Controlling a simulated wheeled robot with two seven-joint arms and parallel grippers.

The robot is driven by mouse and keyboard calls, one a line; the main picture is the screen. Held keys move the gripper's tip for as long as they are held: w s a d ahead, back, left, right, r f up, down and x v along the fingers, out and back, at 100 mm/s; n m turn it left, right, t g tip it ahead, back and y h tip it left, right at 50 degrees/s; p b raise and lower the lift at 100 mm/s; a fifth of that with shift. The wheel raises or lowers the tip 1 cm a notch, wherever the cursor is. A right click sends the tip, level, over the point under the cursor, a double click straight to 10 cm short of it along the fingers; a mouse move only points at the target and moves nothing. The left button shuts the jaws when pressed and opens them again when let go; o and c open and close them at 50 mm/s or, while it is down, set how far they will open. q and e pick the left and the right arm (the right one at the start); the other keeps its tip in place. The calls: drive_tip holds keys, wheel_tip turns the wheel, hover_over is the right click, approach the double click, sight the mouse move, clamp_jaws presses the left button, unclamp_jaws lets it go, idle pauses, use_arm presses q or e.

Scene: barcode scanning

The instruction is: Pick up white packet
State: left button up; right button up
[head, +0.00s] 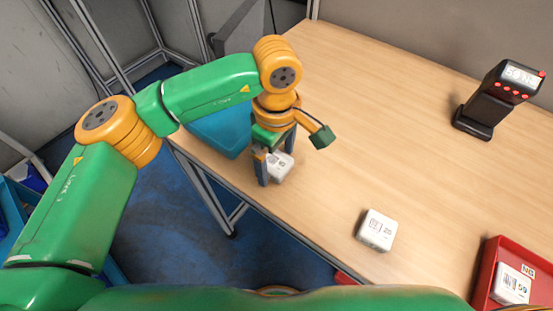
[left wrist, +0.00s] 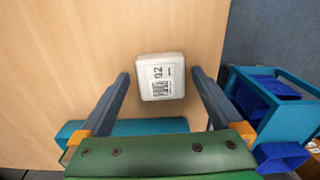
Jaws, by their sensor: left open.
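A white packet (head: 280,167) with a printed label lies on the table near its left edge. In the left wrist view the same packet (left wrist: 161,77) lies just ahead of and between the fingertips, label up. My left gripper (head: 275,172) is open and points down over this packet, with its fingers on either side. In the left wrist view my left gripper (left wrist: 160,78) shows a gap between each finger and the packet. A second white packet (head: 377,230) lies on the table at the front middle. My right gripper is not in view.
A black scanner (head: 487,105) with a lit display stands at the back right. A red box (head: 489,266) at the front right holds a white packet (head: 512,283). A blue tray (head: 222,132) is behind my left arm. The table's middle is clear.

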use_arm(q)
drive_tip(key=shift+w, duration=0.15)
drive_tip(key=shift+c, duration=0.2)
drive_tip(key=shift+s+r, duration=0.15)
drive_tip(key=shift+s, duration=0.15)
drive_tip(key=c, duration=1.4)
drive_tip(key=shift+w, duration=0.2)
drive_tip(key=shift+c, duration=0.5)
